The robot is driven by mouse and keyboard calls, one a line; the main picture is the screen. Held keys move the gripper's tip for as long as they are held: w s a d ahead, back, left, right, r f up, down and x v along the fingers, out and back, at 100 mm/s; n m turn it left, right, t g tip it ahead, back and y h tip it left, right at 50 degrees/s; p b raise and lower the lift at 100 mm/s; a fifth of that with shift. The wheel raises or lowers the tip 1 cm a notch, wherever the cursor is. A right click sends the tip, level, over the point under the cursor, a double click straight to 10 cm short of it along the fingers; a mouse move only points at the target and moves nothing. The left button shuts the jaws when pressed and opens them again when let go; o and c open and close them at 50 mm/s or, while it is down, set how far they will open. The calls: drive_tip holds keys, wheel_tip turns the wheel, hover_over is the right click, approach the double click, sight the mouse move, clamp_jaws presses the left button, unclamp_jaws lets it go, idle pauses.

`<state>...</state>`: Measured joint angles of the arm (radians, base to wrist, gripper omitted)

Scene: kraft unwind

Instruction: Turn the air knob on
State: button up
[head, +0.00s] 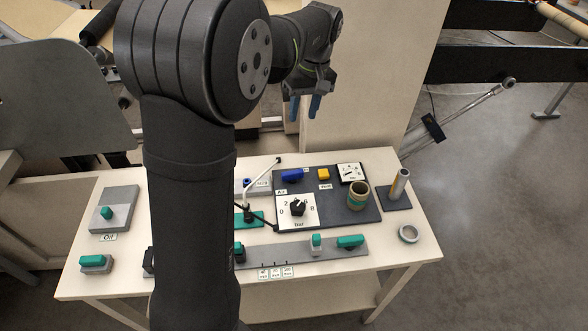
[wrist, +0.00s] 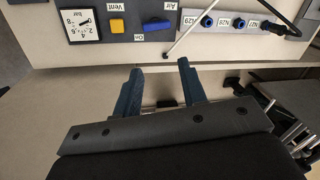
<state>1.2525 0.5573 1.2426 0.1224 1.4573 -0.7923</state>
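The air knob is a blue bar-shaped knob (head: 292,175) on the back part of a dark panel (head: 345,213). In the wrist view the blue knob (wrist: 156,24) lies nearly sideways beside the "Air" label, with the "On" label (wrist: 139,38) just off its lower left. My gripper (head: 304,107) hangs beyond the table's back edge, apart from the knob. In the wrist view its two blue fingers (wrist: 160,68) stand apart with nothing between them, and the knob is beyond their tips.
A yellow Vent button (head: 323,174) and a white gauge (head: 350,173) are right of the knob. A black bar dial (head: 297,208) and an open cup (head: 358,196) share the panel. A thin white rod (head: 262,168) rises left of the knob. A metal tube (head: 398,186) stands at right.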

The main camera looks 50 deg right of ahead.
sight(294, 172)
drive_tip(key=s+d+f+m+t+y, duration=0.25)
drive_tip(key=f+m, duration=0.25)
drive_tip(key=m, duration=1.5)
drive_tip(key=shift+g+h, duration=0.35)
drive_tip(key=x, duration=1.7)
drive_tip(key=shift+s+d+f, duration=0.2)
drive_tip(key=shift+d+f, duration=0.1)
drive_tip(key=shift+d, duration=0.05)
clamp_jaws()
